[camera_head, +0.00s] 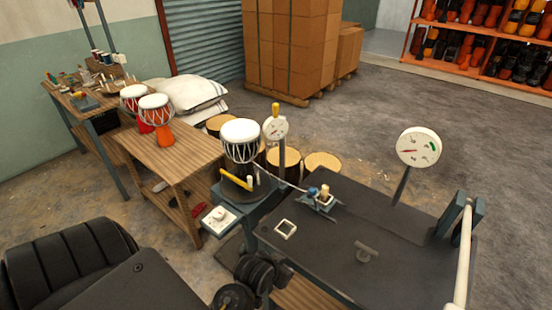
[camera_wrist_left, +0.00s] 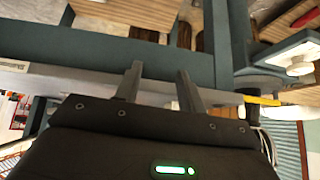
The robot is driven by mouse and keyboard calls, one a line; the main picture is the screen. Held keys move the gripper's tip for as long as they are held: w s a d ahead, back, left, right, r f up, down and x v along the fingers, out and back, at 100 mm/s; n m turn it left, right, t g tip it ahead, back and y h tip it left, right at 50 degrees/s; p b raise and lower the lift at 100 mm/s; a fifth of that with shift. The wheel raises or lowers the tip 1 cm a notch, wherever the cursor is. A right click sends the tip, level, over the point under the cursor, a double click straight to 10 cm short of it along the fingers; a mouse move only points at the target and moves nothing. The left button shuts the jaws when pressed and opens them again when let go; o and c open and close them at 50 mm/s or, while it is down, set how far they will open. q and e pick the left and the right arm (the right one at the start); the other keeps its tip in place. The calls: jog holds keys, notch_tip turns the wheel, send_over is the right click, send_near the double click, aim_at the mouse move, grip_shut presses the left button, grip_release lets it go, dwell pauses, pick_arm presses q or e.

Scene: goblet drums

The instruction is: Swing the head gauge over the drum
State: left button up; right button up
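The drum (camera_head: 240,141), with a white head, stands upright on the turntable-like stand in the middle of the head view. The head gauge (camera_head: 275,128) is a small white dial with a yellow grip (camera_head: 275,109) on top, carried by a grey post (camera_head: 282,163). It appears just right of the drum head, not over its middle. A yellow lever (camera_head: 236,180) sits low in front of the drum; a yellow bar (camera_wrist_left: 262,100) shows in the left wrist view. My left gripper (camera_wrist_left: 159,76) has its fingers apart with nothing between them. My right gripper is not in view.
A large dial (camera_head: 418,147) stands on the dark bench (camera_head: 330,255) at right. A white box with a knob (camera_head: 218,217) is in front of the stand. Two more drums (camera_head: 155,112) (camera_head: 132,97) stand on a wooden table (camera_head: 185,150) at left. Stacked boxes (camera_head: 290,45) are behind.

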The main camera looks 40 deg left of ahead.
pick_arm(q)
jog(key=w+a+r+t, duration=0.1)
jog(key=w+r+t, duration=0.15)
jog(key=r, duration=0.45)
jog(key=n+g+y, duration=0.4)
jog(key=n+y, duration=1)
jog(key=y, duration=0.2)
send_near(277, 108)
jog(key=a, duration=0.1)
jog(key=p+x, duration=0.1)
jog(key=x, duration=0.3)
jog(key=p+x, duration=0.2)
jog(key=x, duration=0.3)
jog(key=shift+w+d, duration=0.15)
jog(key=shift+w, duration=0.05)
jog(key=shift+w+a+f, duration=0.1)
jog(key=shift+w+a, duration=0.1)
jog(key=shift+a, duration=0.45)
jog(key=shift+c, duration=0.2)
grip_shut()
